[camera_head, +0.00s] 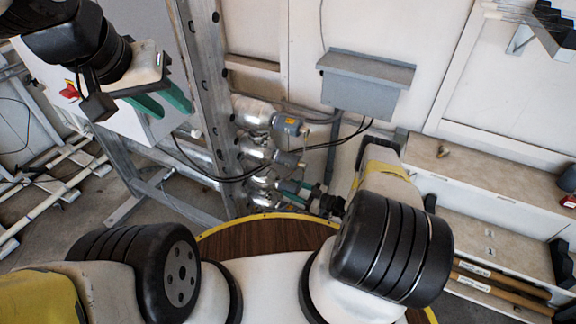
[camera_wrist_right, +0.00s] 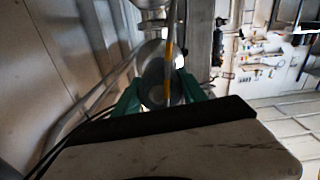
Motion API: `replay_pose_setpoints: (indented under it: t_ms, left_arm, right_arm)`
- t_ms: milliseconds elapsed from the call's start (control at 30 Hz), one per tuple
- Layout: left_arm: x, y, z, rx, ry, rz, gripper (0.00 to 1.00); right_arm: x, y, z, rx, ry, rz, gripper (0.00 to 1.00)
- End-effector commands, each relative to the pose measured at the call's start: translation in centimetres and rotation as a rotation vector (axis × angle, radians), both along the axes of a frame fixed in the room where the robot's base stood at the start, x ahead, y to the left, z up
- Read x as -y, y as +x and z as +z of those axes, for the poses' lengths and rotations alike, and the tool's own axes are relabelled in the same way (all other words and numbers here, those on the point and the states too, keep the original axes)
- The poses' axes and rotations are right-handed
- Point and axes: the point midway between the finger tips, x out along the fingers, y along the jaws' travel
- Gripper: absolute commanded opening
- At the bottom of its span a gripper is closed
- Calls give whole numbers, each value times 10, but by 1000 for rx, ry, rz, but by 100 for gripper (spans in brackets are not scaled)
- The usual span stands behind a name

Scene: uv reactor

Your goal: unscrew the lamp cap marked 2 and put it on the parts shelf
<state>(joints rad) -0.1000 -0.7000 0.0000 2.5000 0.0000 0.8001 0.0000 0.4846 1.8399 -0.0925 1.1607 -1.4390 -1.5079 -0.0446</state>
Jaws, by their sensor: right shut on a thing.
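Three silvery lamp housings with grey end caps stack beside a metal upright in the head view: a top cap (camera_head: 288,125), a middle cap (camera_head: 287,159) and a lowest cap (camera_head: 288,186). I cannot read a number 2 on any. My right gripper (camera_head: 306,189) is at the lowest cap, partly hidden by my own arm. In the right wrist view its green fingers (camera_wrist_right: 160,88) are shut on a grey cylindrical cap (camera_wrist_right: 153,82). My left gripper (camera_head: 160,98) is open and empty at upper left. A wood-topped shelf (camera_head: 490,178) at right may be the parts shelf.
Black cables (camera_head: 210,177) loop near the lamps. A grey wall box (camera_head: 368,80) is above them. A metal ladder-like frame (camera_head: 205,90) stands left of the lamps.

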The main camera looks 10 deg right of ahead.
Motion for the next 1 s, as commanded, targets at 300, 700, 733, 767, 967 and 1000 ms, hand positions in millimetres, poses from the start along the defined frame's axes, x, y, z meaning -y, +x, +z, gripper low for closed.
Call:
replay_pose_setpoints:
  t_ms: [300,700,733,767,967,1000]
  left_arm:
    - [0,0,0,0,0,0,36]
    - [0,0,0,0,0,0,36]
    - [0,0,0,0,0,0,36]
    - [0,0,0,0,0,0,36]
    - [0,0,0,0,0,0,36]
    - [0,0,0,0,0,0,36]
  right_arm:
    - [0,0,0,282,-190,0,0]
    - [0,0,0,360,-244,1,0]
    - [0,0,0,393,-266,1,0]
    - [0,0,0,430,-291,1,0]
    - [0,0,0,628,-423,0,0]
    - [0,0,0,646,-435,0,0]
